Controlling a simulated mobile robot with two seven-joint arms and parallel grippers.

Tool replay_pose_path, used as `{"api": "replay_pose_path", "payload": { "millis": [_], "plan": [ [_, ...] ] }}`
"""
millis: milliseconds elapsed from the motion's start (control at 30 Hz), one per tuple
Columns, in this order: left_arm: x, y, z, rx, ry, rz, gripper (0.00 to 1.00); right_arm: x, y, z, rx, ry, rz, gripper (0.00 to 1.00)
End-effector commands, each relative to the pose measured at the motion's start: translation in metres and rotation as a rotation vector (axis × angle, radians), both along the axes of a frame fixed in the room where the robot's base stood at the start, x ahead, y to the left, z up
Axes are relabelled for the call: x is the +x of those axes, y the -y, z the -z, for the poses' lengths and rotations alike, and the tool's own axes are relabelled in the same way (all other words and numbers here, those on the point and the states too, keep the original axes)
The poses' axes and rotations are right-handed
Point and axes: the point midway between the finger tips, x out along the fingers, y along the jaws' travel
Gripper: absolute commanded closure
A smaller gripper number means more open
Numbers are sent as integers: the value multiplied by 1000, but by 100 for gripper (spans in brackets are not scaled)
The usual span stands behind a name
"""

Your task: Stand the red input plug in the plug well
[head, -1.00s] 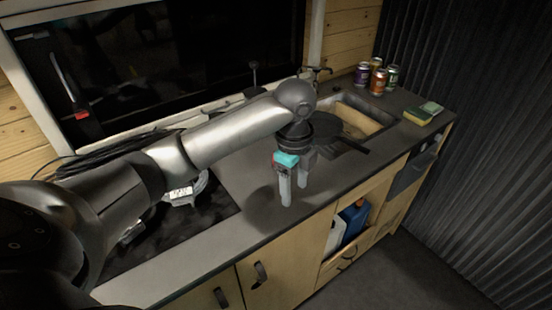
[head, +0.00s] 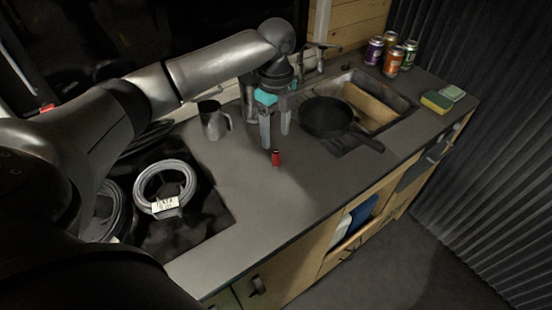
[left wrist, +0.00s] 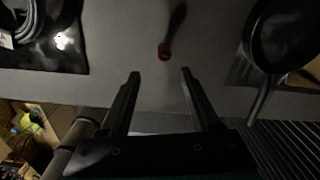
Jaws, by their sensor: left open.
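The red input plug (head: 276,158) stands upright on the grey counter, with a dark top end. In the left wrist view the plug (left wrist: 164,51) shows as a small red ring with a dark centre, beyond the fingertips and between their lines. My left gripper (head: 275,138) is open and empty, just behind the plug in the head view, with its fingers pointing down. Its two fingers also show in the left wrist view (left wrist: 159,72), apart with nothing between them. I cannot make out the plug well in either view. My right gripper is not in view.
A black pan (head: 327,117) lies right of my gripper, by the sink (head: 398,103). A metal jug (head: 212,122) stands to the left. Coiled cable (head: 165,187) lies on a dark panel. Several cans and a sponge (head: 436,102) are at the right. The counter's front is clear.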

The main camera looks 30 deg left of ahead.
Motion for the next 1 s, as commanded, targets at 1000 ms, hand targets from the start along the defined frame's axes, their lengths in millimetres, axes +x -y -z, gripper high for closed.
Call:
{"api": "replay_pose_path", "payload": {
  "millis": [1000],
  "plan": [
    [7, -4, 75, 1, 2, 0, 46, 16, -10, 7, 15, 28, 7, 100]
  ]
}}
